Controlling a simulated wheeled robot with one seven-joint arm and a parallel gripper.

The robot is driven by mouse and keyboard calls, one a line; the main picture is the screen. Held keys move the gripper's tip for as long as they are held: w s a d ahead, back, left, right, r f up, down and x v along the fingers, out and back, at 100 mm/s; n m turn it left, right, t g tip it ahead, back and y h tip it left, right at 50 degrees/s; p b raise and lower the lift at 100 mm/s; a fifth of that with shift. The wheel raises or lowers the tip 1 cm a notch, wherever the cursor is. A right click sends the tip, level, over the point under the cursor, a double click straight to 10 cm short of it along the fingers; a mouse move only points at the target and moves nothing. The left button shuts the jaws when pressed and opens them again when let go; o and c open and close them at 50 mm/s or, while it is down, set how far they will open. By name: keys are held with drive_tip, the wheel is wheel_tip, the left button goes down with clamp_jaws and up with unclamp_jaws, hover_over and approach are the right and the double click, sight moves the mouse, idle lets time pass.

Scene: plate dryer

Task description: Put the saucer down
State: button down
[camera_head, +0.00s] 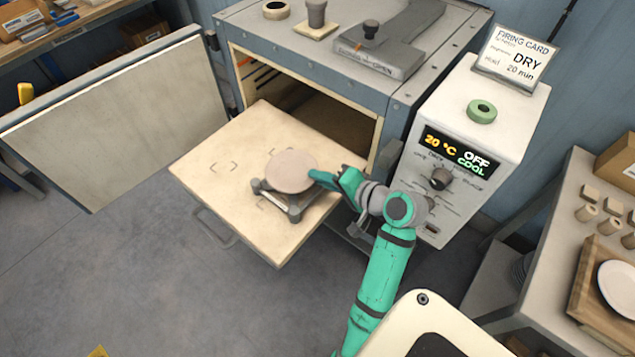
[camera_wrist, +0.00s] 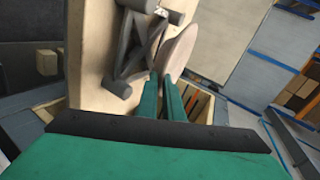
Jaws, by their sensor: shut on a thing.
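The saucer (camera_head: 291,171) is a flat pinkish-beige disc. It also shows edge-on in the wrist view (camera_wrist: 181,47). My gripper (camera_head: 318,177) is shut on the saucer's right rim, and its green fingers also show in the wrist view (camera_wrist: 163,85). The saucer lies roughly level over a grey stand (camera_head: 294,213) with short legs. The stand shows in the wrist view too (camera_wrist: 132,50). I cannot tell whether the saucer touches the stand. The stand is on the pulled-out beige shelf (camera_head: 215,165), and the saucer hides part of it.
The dryer (camera_head: 285,60) is open, with its door (camera_head: 120,120) swung out at left. A control box (camera_head: 475,150) with a display reading 20 °C, OFF and COOL stands at right. The shelf's left part is bare. A side table (camera_head: 560,215) holds small pieces and a white plate (camera_head: 620,288).

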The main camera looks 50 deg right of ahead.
sight(318, 192)
drive_tip(key=shift+w+d+f, duration=0.1)
drive_tip(key=shift+w+f, duration=0.25)
drive_tip(key=shift+f, duration=0.1)
wheel_tip(318, 192, down, 3)
drive_tip(key=shift+d+f, duration=0.1)
drive_tip(key=shift+d, duration=0.05)
drive_tip(key=shift+w+a+f, duration=0.1)
drive_tip(key=shift+w+a, duration=0.1)
drive_tip(key=shift+a, duration=0.1)
drive_tip(key=c, duration=2)
unclamp_jaws()
drive_tip(key=shift+o, duration=0.4)
drive_tip(key=shift+s+d, duration=0.1)
drive_tip(key=shift+s+r, duration=0.2)
drive_tip(key=v, duration=1.1)
